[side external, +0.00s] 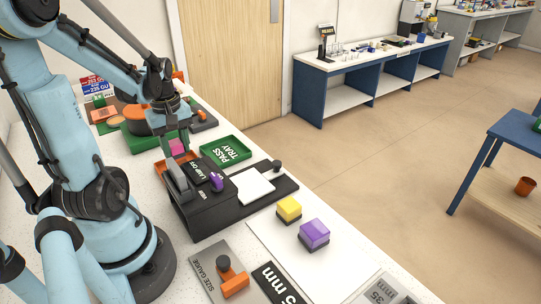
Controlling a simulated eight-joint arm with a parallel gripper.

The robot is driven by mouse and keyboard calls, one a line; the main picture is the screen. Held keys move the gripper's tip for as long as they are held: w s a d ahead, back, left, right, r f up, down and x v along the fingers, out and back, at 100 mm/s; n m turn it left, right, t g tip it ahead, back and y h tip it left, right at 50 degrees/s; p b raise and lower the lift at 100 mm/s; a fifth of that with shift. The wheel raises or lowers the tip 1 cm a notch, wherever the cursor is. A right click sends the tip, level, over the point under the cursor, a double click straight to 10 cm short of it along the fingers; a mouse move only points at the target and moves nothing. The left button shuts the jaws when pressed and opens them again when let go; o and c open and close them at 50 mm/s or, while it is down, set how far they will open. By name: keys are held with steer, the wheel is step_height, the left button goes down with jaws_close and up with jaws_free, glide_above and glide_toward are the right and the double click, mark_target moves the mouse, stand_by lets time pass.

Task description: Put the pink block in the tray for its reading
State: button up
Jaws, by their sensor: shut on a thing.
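The pink block (177,147) is between the fingers of my gripper (176,141), which is shut on it and points down. The block shows at the orange tray (161,168), just behind the black lamp box; I cannot tell whether it touches the tray floor. The box hides part of this tray. The green tray marked PASS TRAY (233,158) lies just right of the gripper and looks empty.
The black box (205,208) reads LAMP OFF and carries a purple knob (217,182); a white plate (252,187) lies beside it. Yellow (289,207) and purple (314,232) blocks sit on a white sheet. A size gauge (228,270) is in front.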

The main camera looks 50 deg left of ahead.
mark_target(179, 157)
steer(key=shift+f, duration=2.45)
steer(key=shift+f, duration=0.15)
steer(key=o, duration=1.2)
